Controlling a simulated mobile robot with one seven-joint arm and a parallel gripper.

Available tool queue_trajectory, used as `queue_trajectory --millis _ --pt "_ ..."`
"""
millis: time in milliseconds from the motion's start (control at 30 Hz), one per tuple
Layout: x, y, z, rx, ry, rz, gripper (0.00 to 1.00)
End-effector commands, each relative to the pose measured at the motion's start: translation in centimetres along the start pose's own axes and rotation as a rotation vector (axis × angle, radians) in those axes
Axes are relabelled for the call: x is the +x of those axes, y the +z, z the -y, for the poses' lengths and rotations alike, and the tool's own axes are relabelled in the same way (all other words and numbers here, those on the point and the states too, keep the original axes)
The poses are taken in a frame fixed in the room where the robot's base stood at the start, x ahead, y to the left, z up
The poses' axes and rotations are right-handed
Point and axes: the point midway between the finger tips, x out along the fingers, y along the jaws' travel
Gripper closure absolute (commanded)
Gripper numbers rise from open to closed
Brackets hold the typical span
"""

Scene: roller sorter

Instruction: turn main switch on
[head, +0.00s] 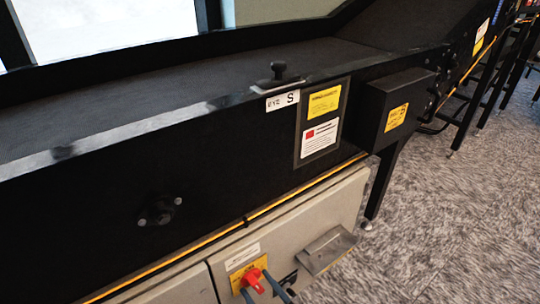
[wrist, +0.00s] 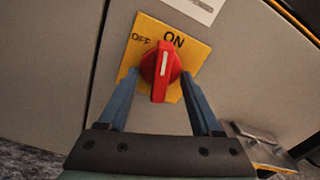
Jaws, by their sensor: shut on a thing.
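The main switch is a red rotary knob (wrist: 161,74) with a white line, on a yellow plate (wrist: 190,52) marked OFF and ON. In the wrist view its line points straight up the picture, between the OFF and ON labels. The red knob (head: 253,277) also shows low in the head view, on the beige cabinet. My gripper (wrist: 158,76) has its two blue fingers on either side of the knob and is shut on it. The exact contact is hard to see. In the head view my gripper (head: 258,284) is mostly cut off by the bottom edge.
The beige cabinet (head: 335,200) sits under the black conveyor side (head: 225,155). A metal bracket (head: 325,250) juts out right of the switch. A black box (head: 398,105) sticks out further right. Grey carpet (head: 430,220) is clear at the right.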

Motion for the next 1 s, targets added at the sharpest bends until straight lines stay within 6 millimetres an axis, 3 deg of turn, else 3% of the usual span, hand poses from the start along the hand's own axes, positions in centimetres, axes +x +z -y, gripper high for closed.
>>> queue_trajectory --millis 33,433,767,800,833,1000 --pt "1.27 1.32 0.18 0.022 0.017 0.016 1.0" --pt "1.29 1.3 0.2 0.391 0.02 0.015 1.0" --pt "1.27 1.3 0.13 0.45 0.023 0.021 1.0" --pt "1.27 1.31 0.13 0.45 0.024 0.022 0.39" --pt "1.25 1.3 0.12 0.45 0.024 0.022 0.45" --pt "1.13 1.2 0.07 0.45 0.023 0.02 0.45"
